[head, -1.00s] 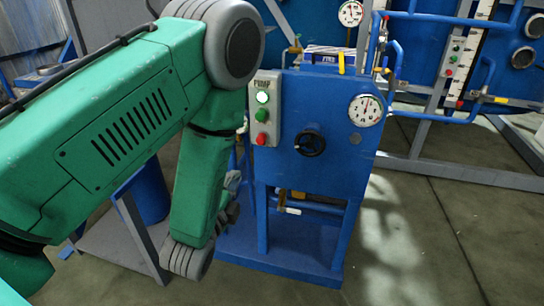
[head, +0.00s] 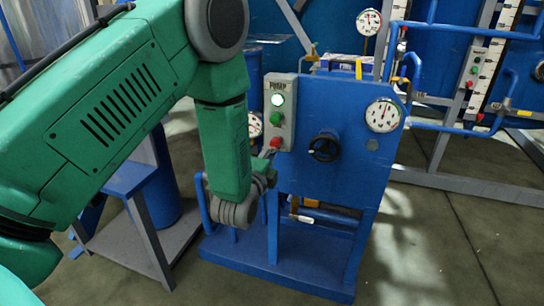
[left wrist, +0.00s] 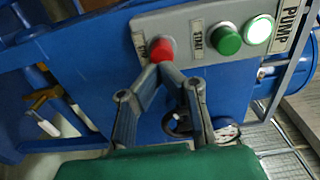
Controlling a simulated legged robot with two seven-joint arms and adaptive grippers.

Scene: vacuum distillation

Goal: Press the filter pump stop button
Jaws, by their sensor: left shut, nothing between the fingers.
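The pump control box (head: 291,124) is a grey panel on the blue pump unit. It carries a lit white lamp (head: 278,99), a green start button (head: 278,118) and the red stop button (head: 276,143) at the bottom. In the left wrist view, the red button (left wrist: 161,48) sits beside a label partly cut from sight. My left gripper (head: 270,156) is shut and empty, its arm coming from the left. In the left wrist view its closed fingertips (left wrist: 157,70) overlap the lower edge of the red button. I cannot tell whether they touch it.
A black handwheel (head: 324,147) and a round gauge (head: 383,115) are on the pump unit, right of the box. Blue pipes (head: 440,122) and a second button panel (head: 474,68) stand behind at right. The floor (head: 440,235) at the front right is clear.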

